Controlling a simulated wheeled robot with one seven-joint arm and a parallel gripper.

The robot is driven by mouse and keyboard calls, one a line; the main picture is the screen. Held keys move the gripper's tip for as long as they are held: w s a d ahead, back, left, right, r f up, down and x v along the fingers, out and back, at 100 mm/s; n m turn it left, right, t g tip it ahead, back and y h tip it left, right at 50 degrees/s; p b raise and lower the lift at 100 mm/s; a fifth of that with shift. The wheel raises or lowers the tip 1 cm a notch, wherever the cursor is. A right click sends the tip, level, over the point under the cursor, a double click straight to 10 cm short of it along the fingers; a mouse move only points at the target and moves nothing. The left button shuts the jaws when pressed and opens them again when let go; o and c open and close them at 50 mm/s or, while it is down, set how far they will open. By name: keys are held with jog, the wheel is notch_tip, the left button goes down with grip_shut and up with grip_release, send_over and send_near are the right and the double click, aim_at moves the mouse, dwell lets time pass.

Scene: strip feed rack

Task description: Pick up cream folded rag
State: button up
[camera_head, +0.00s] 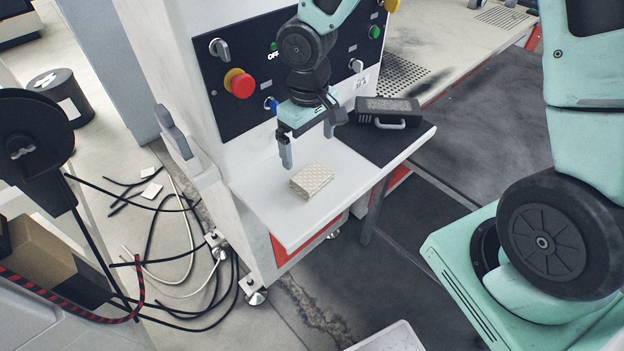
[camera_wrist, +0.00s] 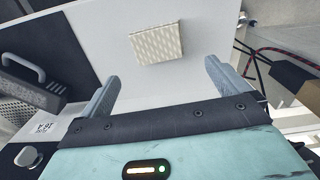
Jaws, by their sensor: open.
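The cream folded rag (camera_head: 312,180) lies flat on the white shelf (camera_head: 285,218) of the machine, a small block with a woven pattern. It also shows in the wrist view (camera_wrist: 157,43), past and between the fingertips. My gripper (camera_head: 308,147) is open and empty above the shelf, a little behind the rag in the head view. Its two fingers (camera_wrist: 160,82) stand wide apart in the wrist view and do not touch the rag. Nothing hides the rag in either view.
A black case with a handle (camera_head: 388,112) sits on the dark right part of the shelf. The control panel (camera_head: 240,110) with a red knob (camera_head: 239,83) rises close behind my gripper. The shelf around the rag is clear. Loose cables (camera_head: 185,240) lie on the floor at left.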

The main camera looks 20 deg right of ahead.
aim_at(310, 175)
notch_tip(310, 175, down, 9)
jog(key=shift+s+d+r, duration=0.1)
jog(key=shift+s, duration=0.05)
dwell(0.4)
jog(key=shift+c, duration=0.3)
jog(key=c, duration=0.8)
